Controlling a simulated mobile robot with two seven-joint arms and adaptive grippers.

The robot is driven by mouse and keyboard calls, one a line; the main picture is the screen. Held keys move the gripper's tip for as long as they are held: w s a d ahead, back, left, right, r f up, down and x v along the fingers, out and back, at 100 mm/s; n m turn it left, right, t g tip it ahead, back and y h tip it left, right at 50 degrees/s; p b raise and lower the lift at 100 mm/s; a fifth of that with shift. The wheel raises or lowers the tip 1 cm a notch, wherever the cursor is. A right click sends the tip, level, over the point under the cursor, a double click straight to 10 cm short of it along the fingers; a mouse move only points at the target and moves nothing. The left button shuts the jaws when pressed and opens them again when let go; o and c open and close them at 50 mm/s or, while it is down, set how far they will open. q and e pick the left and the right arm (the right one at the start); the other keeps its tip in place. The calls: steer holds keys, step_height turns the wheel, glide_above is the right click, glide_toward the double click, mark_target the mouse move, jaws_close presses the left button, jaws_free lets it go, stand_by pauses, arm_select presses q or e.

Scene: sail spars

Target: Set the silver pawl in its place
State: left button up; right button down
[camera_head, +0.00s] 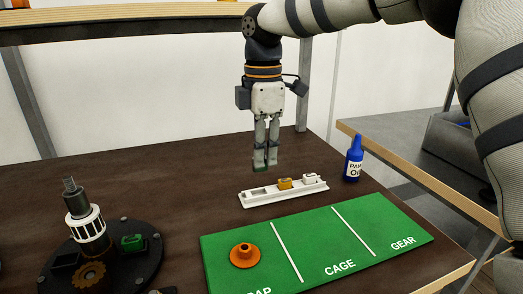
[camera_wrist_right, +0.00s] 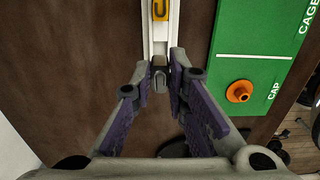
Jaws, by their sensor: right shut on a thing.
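My right gripper (camera_head: 265,160) points down above the table, just behind the left part of the white tray (camera_head: 263,199). It is shut on a small grey piece, apparently the silver pawl (camera_wrist_right: 160,75), seen between the fingertips in the right wrist view (camera_wrist_right: 162,84). The fingers hide much of it. The tray holds a gold piece (camera_head: 285,184) and a whitish piece (camera_head: 309,178); its left part looks empty. A round dark base (camera_head: 128,274) at the left carries an upright shaft (camera_head: 72,194), a white slotted ring (camera_head: 88,228) and a green piece (camera_head: 133,243). My left gripper is not in view.
A green mat (camera_head: 324,247) with marked fields lies at the front right; an orange cap (camera_head: 244,255) sits on its left field. A blue bottle (camera_head: 353,160) stands right of the tray. The brown table (camera_head: 170,190) is clear between the base and the tray.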

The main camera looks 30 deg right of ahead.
mark_target(262, 170)
steer(key=shift+a, duration=0.2)
steer(key=shift+r, duration=0.15)
steer(key=shift+f, duration=2.4)
steer(key=shift+d+f, duration=0.1)
steer(key=shift+f, duration=0.25)
steer(key=shift+f, duration=0.7)
steer(key=c, duration=1.5)
jaws_free()
